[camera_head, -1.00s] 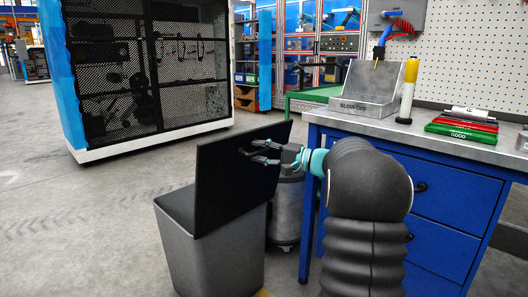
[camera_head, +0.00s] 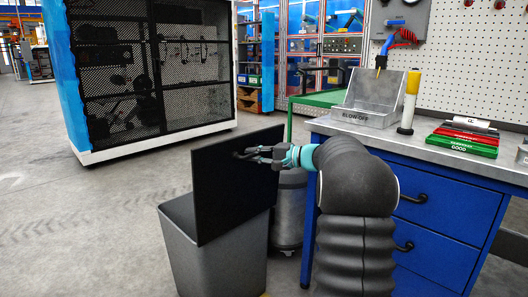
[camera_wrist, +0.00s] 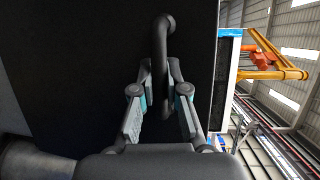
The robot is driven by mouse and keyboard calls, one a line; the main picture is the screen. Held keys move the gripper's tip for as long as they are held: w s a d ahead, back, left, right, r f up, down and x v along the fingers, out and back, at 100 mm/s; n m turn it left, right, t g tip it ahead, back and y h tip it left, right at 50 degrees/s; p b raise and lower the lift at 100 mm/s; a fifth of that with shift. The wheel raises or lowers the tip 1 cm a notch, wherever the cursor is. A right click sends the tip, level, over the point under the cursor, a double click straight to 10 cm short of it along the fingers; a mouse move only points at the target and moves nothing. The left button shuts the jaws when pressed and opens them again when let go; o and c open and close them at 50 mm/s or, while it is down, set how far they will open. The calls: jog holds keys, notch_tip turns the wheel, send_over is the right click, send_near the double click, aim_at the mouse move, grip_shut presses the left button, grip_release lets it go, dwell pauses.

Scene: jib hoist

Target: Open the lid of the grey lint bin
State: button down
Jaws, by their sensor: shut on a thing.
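The grey lint bin (camera_head: 213,262) stands on the floor left of the workbench, its near rim visible. Its black lid (camera_head: 222,190) is raised and stands steeply tilted, close to upright, along the bin's right side. In the wrist view the lid's dark face (camera_wrist: 80,70) fills the left and middle, with a curved black handle (camera_wrist: 160,45) on it. My gripper (camera_head: 250,154) is at the upper part of the lid, its fingers shut on the handle. In the wrist view the fingers (camera_wrist: 160,95) lie on both sides of the handle, whose lower end is partly hidden.
A metal drum (camera_head: 289,212) stands right behind the lid. The blue workbench (camera_head: 440,207) is at the right, with a blow-off tray (camera_head: 364,117) on it. A mesh cabinet (camera_head: 150,75) stands behind. The floor left of the bin is clear.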

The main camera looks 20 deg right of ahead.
jog(key=shift+w+a+r+g+h+p, duration=0.1)
jog(key=shift+w+a+g+h+p, duration=0.1)
jog(key=shift+w, duration=0.25)
jog(key=shift+w+a+r+g+h+p, duration=0.1)
jog(key=shift+w+p, duration=0.1)
jog(key=shift+w, duration=0.2)
jog(key=c, duration=1.2)
grip_release()
jog(key=v, duration=1.2)
